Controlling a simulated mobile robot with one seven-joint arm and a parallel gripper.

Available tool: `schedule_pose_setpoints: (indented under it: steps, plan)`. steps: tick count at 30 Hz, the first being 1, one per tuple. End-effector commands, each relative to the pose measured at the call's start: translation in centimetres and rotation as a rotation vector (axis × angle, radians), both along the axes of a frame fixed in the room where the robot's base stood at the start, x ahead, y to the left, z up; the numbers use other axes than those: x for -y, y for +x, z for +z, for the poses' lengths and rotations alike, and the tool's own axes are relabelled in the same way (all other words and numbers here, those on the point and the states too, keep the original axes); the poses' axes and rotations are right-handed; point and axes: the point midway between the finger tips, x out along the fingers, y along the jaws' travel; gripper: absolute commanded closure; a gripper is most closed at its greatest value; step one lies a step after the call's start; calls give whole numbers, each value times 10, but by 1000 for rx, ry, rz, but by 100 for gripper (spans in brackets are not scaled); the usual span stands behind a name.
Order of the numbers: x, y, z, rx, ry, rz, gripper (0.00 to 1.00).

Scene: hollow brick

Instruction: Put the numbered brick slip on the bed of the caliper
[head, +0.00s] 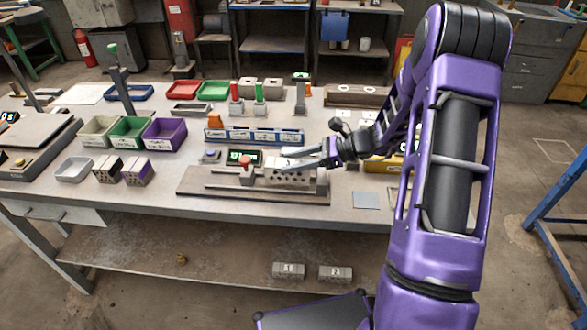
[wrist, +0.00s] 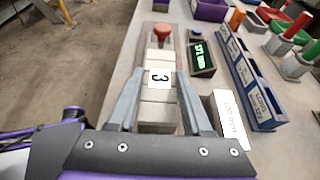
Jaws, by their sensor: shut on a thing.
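The brick slip (wrist: 158,107), pale with a white label reading 3 (wrist: 159,78), is between the two fingers of my gripper (wrist: 160,86) in the wrist view. In the head view my gripper (head: 300,160) reaches in from the right, and the slip's pale, holed side (head: 288,176) shows under the fingers. The caliper (head: 205,184) is a long grey-brown base with a red-knobbed jaw (head: 246,168) left of the slip. The slip is over or on the caliper's right part; I cannot tell whether it touches the bed. The red knob (wrist: 162,31) is straight ahead in the wrist view.
A green digital display (wrist: 203,57) stands beside the caliper. A blue rack (head: 255,136) with labelled slots is behind it. Green (head: 131,130) and purple (head: 165,133) bins and dark-holed bricks (head: 138,172) are at left. Bricks 1 and 2 (head: 288,270) lie on the lower shelf.

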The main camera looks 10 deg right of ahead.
Motion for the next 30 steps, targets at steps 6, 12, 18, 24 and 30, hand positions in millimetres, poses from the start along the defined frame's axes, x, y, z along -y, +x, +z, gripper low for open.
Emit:
schedule_pose_setpoints:
  steps: [6, 12, 18, 24, 30]
  plan:
    - [0, 0, -23, 0, 2, 0, 100]
    - [0, 0, -23, 1, 2, 0, 100]
    - [0, 0, -26, -1, 0, 0, 36]
    - [0, 0, -26, -1, 0, 0, 21]
    - [0, 0, -24, -1, 0, 0, 21]
